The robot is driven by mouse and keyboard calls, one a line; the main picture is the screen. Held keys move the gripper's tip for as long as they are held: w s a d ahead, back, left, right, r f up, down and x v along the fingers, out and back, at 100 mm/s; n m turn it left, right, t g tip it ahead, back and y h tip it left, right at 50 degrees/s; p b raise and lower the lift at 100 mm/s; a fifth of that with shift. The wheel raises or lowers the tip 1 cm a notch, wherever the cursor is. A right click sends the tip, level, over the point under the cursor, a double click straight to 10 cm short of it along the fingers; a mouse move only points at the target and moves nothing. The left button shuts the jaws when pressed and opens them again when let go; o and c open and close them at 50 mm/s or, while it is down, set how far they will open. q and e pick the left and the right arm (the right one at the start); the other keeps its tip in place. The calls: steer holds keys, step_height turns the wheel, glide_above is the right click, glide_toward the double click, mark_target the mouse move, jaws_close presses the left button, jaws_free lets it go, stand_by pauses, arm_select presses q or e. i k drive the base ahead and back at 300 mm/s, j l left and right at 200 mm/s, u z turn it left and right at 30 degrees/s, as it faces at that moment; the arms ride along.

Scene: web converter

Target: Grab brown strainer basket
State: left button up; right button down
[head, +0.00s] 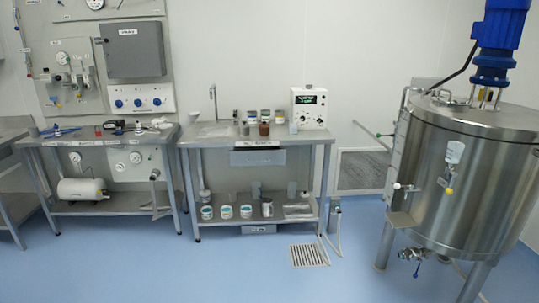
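No strainer basket can be clearly made out from this distance. A small brown container (264,129) stands on the top of the middle steel table (215,141), among several jars. It is too small to tell whether it is a basket or a jar. Neither of my grippers is in view.
A large steel tank (465,185) with a blue motor (500,25) stands at the right. A left bench (75,140) holds tools, with a grey control box (133,49) above. A white instrument (309,107) is on the middle table. Open blue floor (150,270) lies in front.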

mark_target(264, 128)
steer(key=i+u, duration=0.1)
steer(key=i, duration=2.2)
